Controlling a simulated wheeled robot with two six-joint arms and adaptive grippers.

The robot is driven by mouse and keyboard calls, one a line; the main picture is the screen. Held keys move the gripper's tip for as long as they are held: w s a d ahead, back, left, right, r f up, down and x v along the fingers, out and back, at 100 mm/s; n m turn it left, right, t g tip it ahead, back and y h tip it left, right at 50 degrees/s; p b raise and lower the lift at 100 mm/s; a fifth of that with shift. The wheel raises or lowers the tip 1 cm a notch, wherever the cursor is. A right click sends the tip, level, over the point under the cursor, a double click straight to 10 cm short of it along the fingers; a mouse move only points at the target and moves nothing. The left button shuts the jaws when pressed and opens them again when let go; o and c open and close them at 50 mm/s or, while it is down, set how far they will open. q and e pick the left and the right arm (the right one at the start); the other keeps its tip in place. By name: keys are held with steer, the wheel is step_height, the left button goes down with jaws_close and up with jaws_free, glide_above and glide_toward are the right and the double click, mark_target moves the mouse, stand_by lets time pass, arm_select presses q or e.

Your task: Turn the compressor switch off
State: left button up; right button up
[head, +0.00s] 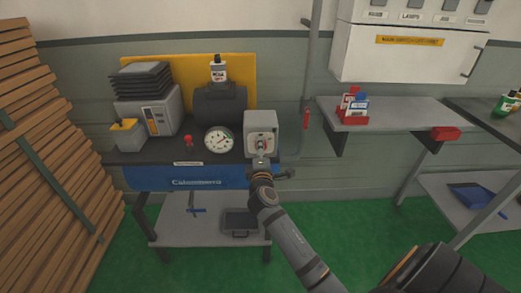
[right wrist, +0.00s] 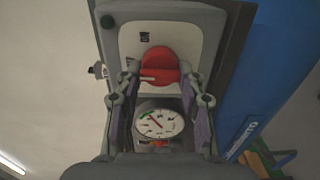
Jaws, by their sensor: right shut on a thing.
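The compressor's light grey switch box (head: 261,122) stands at the right end of the compressor, beside the round white pressure gauge (head: 218,140). My right gripper (head: 262,150) reaches up to the front of the box. In the right wrist view its fingers (right wrist: 158,78) are shut on the red switch, one on each side. The gripper hides most of the switch in the head view. My left gripper is out of view.
The blue compressor tank (head: 200,178) runs below the gauge, above a low shelf (head: 205,232) with a dark case. A grey pipe (head: 308,80) rises right of the box. A wall shelf (head: 385,115) holds a red bin. Stacked wood (head: 50,150) stands at left.

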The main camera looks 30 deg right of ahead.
steer(key=o, duration=1.2)
steer(key=v, duration=0.7)
steer(key=shift+s+a, duration=0.15)
steer(key=shift+s, duration=0.05)
